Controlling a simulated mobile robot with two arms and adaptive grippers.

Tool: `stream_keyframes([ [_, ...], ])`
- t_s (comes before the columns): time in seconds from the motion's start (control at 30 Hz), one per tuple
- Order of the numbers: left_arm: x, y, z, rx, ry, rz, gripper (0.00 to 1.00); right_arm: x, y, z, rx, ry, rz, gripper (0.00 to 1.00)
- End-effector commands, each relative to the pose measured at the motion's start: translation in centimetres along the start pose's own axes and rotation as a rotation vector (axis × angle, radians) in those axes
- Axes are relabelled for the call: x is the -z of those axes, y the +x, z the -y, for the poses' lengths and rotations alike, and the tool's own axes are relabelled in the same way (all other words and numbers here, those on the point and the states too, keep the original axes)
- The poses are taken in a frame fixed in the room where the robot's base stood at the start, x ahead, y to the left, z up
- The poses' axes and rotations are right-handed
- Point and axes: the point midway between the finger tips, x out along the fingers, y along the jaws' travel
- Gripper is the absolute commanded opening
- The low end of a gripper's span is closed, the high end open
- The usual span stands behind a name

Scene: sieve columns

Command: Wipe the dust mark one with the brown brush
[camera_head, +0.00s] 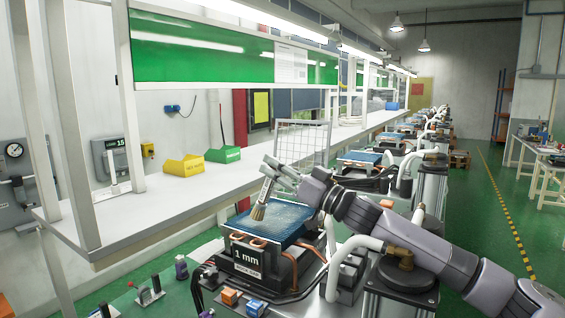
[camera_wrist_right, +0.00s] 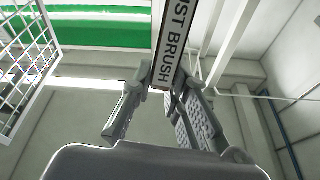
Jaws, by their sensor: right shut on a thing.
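My right gripper (camera_head: 277,173) is shut on a brush (camera_head: 259,211) with brown bristles. The bristles point down over the blue sieve surface (camera_head: 290,227) of the nearest column, whose front label reads "1 mm". I cannot tell whether the bristle tips touch the surface. In the right wrist view, the brush handle (camera_wrist_right: 176,42), lettered "UST BRUSH", stands between the fingers of the right gripper (camera_wrist_right: 165,80). Pale streaks show on the blue surface, but I cannot make out a distinct dust mark. My left gripper is not in view.
A white bench (camera_head: 135,215) runs along the left, with a yellow bin (camera_head: 184,166) and a green bin (camera_head: 223,154) on it. A wire mesh panel (camera_head: 302,143) stands behind the sieve. Several similar columns recede behind. Pipes and cables crowd the near column.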

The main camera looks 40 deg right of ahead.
Motion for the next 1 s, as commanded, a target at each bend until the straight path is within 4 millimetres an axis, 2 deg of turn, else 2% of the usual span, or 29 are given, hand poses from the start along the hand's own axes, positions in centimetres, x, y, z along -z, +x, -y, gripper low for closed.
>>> stream_keyframes([
  [0.03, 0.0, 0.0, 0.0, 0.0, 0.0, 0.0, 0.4, -2.0, 0.1, 0.1, 0.006, 0.028, 0.021, 0.0],
  [0.4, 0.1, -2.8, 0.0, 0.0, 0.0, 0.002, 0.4, -1.2, 0.3, -3.0, 0.004, 0.026, 0.019, 0.0],
  [0.63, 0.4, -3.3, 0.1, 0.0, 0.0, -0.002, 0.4, -1.1, 0.2, -3.8, 0.002, 0.021, 0.018, 0.0],
  [0.83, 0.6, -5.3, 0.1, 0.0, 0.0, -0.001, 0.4, -0.3, 0.3, -5.5, -0.002, 0.019, 0.018, 0.0],
  [1.0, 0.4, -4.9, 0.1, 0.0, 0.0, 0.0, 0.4, -0.2, 0.3, -6.9, 0.0, 0.015, 0.014, 0.0],
])
